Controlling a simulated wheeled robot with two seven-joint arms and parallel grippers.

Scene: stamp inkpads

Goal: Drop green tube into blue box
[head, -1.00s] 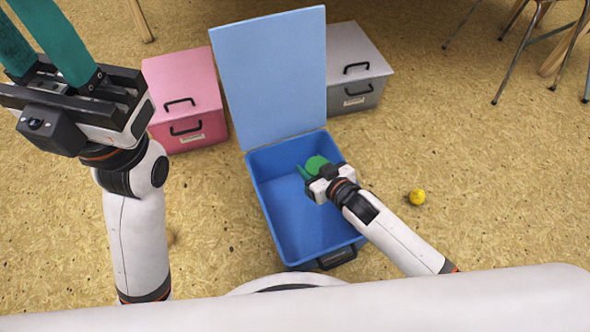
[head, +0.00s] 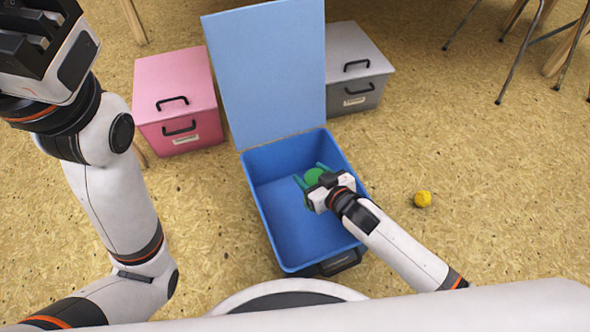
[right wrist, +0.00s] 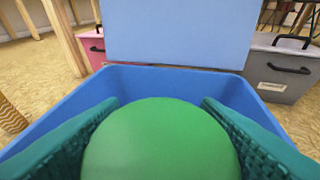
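The blue box (head: 300,232) stands open on the floor in front of me, its light blue lid (head: 266,70) raised at the back. My right gripper (head: 311,175) is inside the box opening, toward its right side. Its teal fingers are on either side of the green tube (head: 314,176), closed on it. In the right wrist view the tube's rounded green end (right wrist: 160,145) fills the space between the fingers, with the box's rim (right wrist: 175,68) beyond. The tube's lower part is hidden. My left gripper (head: 30,30) is at the top left, its fingertips out of frame.
A pink box (head: 178,95) stands shut behind on the left, a grey box (head: 358,70) behind on the right. A small yellow ball (head: 423,199) lies right of the blue box. Chair legs are at the top right.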

